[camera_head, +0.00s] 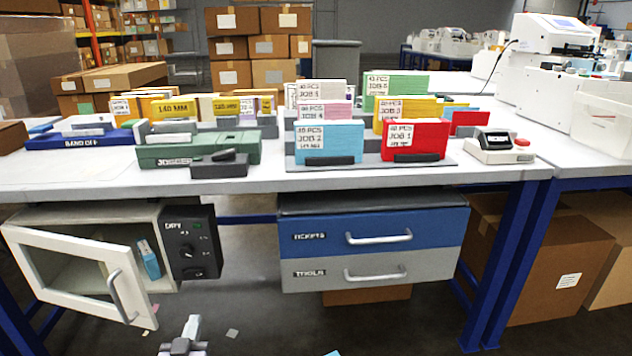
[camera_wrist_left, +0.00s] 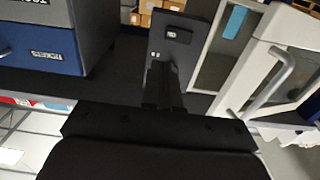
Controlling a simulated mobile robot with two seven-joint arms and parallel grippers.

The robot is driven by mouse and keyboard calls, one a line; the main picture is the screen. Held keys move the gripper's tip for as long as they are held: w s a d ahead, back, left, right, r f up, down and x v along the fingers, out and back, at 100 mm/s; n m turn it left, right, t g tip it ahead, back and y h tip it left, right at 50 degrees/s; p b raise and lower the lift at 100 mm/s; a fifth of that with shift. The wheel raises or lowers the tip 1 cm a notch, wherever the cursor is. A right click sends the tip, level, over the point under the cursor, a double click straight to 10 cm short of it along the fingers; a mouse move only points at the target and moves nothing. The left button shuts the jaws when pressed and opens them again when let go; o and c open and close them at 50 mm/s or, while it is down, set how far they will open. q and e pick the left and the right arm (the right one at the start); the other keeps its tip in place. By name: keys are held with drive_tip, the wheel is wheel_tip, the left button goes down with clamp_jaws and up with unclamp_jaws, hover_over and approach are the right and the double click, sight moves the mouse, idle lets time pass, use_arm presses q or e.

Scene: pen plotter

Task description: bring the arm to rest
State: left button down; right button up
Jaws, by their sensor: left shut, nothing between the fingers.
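My left gripper (camera_head: 192,326) shows at the bottom of the head view, low in front of the table and below the dry cabinet. It is shut and empty. In the left wrist view its dark fingers (camera_wrist_left: 162,75) are together, with nothing held between them. The dry cabinet (camera_head: 186,244) hangs under the table at left. Its white-framed glass door (camera_head: 75,275) stands swung out, with a blue item (camera_head: 148,260) visible inside. The door handle (camera_wrist_left: 272,80) shows at right in the left wrist view. My right gripper is not in view.
A blue drawer (camera_head: 375,238) and a grey drawer (camera_head: 368,273) under the table look shut; the blue one also shows in the left wrist view (camera_wrist_left: 38,48). Job boxes, including a red one (camera_head: 428,140), stand on the table (camera_head: 380,178). Cardboard boxes (camera_head: 548,262) stand below at right.

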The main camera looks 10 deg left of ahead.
use_arm(q)
drive_tip(key=s+d+r+m+g+h+p, duration=0.2)
drive_tip(key=s+d+r+p, duration=0.4)
drive_tip(key=s+r+p, duration=0.4)
drive_tip(key=s+d+r+m+g+h+p, duration=0.2)
drive_tip(key=s+d+r+g+h+p, duration=0.2)
drive_tip(key=s+p, duration=1.1)
drive_tip(key=d+r+g, duration=0.1)
drive_tip(key=d+r, duration=0.2)
drive_tip(key=r, duration=0.3)
drive_tip(key=shift+s+m, duration=0.25)
drive_tip(key=shift+m, duration=0.15)
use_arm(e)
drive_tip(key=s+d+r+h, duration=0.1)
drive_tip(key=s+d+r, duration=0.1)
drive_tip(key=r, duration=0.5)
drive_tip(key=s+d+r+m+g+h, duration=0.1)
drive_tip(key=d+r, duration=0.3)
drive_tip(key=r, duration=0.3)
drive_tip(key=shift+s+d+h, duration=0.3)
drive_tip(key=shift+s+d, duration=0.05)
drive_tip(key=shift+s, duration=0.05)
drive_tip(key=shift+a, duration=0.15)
